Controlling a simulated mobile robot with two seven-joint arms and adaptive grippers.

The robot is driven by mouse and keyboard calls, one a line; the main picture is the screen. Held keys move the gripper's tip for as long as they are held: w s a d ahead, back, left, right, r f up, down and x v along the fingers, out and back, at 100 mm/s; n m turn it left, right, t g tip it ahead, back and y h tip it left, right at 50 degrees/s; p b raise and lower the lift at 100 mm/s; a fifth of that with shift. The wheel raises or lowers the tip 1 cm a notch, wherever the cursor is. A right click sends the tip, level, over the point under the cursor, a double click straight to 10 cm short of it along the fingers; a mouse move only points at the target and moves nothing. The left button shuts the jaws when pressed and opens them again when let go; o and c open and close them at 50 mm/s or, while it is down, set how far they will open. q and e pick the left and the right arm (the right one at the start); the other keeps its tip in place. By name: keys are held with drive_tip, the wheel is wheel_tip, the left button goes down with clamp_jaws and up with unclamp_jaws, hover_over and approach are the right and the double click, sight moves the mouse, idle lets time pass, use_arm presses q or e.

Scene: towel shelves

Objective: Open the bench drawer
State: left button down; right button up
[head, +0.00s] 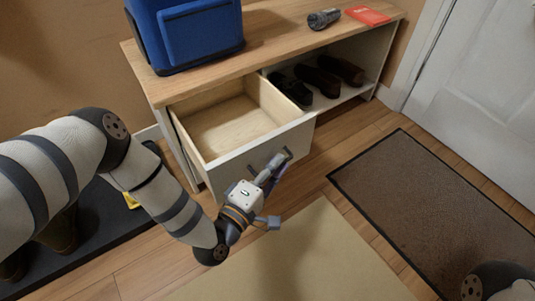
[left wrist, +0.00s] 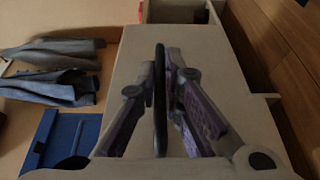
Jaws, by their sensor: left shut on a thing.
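The bench drawer is pulled well out of the white bench with its wooden top (head: 265,38). Its pale wooden inside (head: 225,125) looks empty. The white drawer front (head: 232,178) faces the room and also shows in the left wrist view (left wrist: 130,62). My left gripper (head: 273,174) is at the drawer front, shut on the dark handle (head: 286,154). In the left wrist view the handle is a black bar (left wrist: 160,95) between the two fingers. My right gripper is not seen.
A blue bag or case (head: 190,35), a dark flashlight (head: 323,18) and a red booklet (head: 367,15) lie on the bench top. Shoes (head: 315,78) fill the open shelf. A brown doormat (head: 440,190) and beige rug (head: 300,260) cover the floor. Boots stand at left.

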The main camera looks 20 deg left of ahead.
use_arm(q)
drive_tip(key=shift+s+d, duration=0.4)
drive_tip(key=shift+d, duration=0.15)
drive_tip(key=c, duration=1.7)
unclamp_jaws()
drive_tip(key=v, duration=1.2)
drive_tip(key=shift+a, duration=0.1)
